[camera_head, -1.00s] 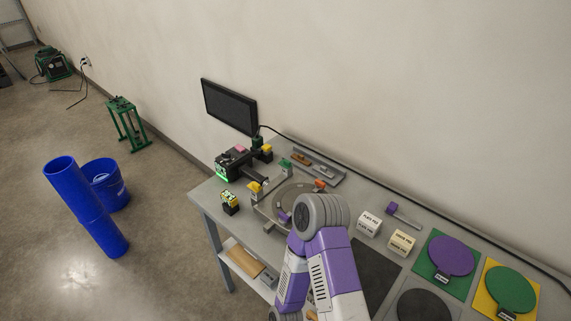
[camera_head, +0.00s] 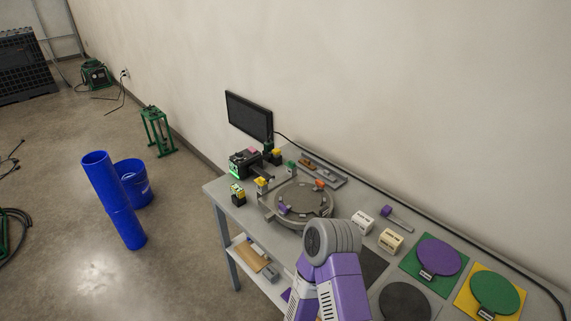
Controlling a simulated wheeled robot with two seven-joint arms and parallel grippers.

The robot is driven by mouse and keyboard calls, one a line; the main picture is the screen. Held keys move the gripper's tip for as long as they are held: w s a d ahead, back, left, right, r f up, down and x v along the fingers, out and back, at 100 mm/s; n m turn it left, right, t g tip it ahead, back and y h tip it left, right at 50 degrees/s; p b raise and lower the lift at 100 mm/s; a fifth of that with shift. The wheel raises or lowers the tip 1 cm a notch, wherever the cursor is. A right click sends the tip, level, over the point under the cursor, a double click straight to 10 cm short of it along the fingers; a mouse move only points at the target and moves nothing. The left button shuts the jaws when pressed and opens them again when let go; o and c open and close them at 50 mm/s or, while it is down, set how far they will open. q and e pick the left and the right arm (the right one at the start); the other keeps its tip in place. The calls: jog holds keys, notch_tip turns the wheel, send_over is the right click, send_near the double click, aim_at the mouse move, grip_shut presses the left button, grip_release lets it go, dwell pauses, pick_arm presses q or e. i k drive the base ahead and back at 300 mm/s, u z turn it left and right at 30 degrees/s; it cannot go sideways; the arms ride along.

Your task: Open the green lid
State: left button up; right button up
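A round green disc-shaped lid (camera_head: 495,291) with a small labelled tab at its front lies flat on a yellow square plate (camera_head: 463,300) at the right end of the grey workbench (camera_head: 222,190). Beside it on the left, a round purple lid (camera_head: 438,257) lies on a green square plate (camera_head: 413,264). A dark grey disc (camera_head: 404,303) lies in front of these. One of my purple and white arms rises at the bottom centre, left of the lids and apart from them. Neither of my grippers shows.
A round clamp fixture (camera_head: 300,200), a black device (camera_head: 243,163), two white blocks (camera_head: 390,240) and a purple-handled tool (camera_head: 396,217) are on the bench. A monitor (camera_head: 249,117) stands behind. Blue pipe (camera_head: 113,200) and a blue bin (camera_head: 134,183) are on the floor at left.

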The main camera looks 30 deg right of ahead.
aim_at(291, 164)
jog(key=u, duration=0.8)
jog(key=i, duration=0.95)
jog(key=z, duration=0.6)
